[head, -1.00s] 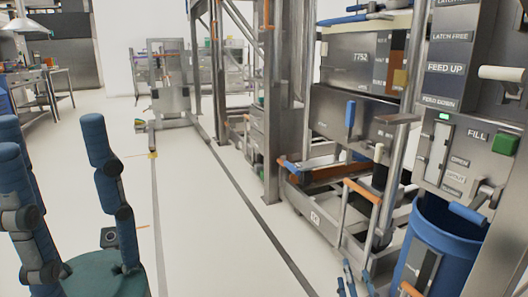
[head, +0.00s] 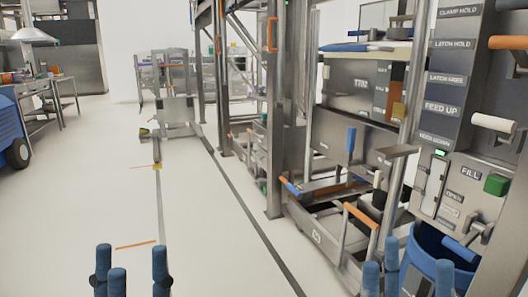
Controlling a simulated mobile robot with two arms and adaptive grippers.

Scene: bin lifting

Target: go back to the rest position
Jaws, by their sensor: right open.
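My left gripper (head: 134,277) shows at the bottom left. Its blue fingers point up, stand apart, and hold nothing that I can see. My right gripper (head: 412,277) shows at the bottom right, with its blue fingers spread and nothing visible between them. It is in front of the blue bin (head: 428,242), which stands under the control panel (head: 462,200) at the right; whether they touch I cannot tell. The palms of both grippers and most of both arms are below the picture edge.
The steel machine (head: 355,98) with its frame and low trolley (head: 325,240) fills the right side. Orange and blue handles stick out from it. A steel stand (head: 178,105) is at the back, and a blue cart (head: 8,135) at the left edge.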

